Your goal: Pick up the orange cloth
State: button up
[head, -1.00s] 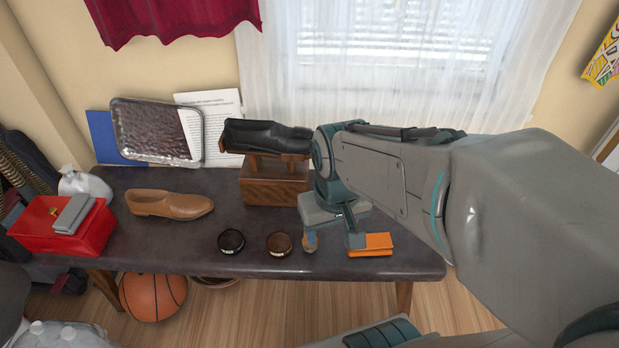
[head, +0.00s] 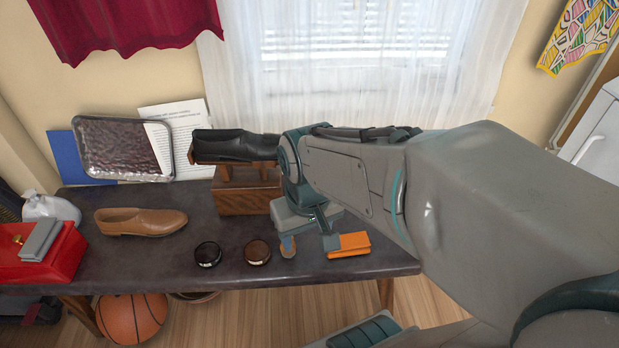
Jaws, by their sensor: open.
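The orange cloth (head: 350,246) lies folded on the dark table (head: 140,262), near its front right edge. My gripper (head: 309,245) is open above the table, just left of the cloth. One finger is close to the cloth's left edge; I cannot tell whether it touches. The other finger is further left, over or beside a small brown object (head: 288,252) that it partly hides.
Two round tins, one black (head: 208,254) and one brown (head: 257,252), stand left of my gripper. A wooden stand (head: 246,197) holds a black shoe (head: 232,146) behind. A brown shoe (head: 140,221) and a red box (head: 50,262) are further left.

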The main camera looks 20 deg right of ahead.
aim_at(353, 244)
jog(key=z, duration=3.45)
jog(key=k, duration=1.15)
jog(key=u, duration=1.15)
jog(key=i, duration=0.5)
jog(key=z, duration=0.05)
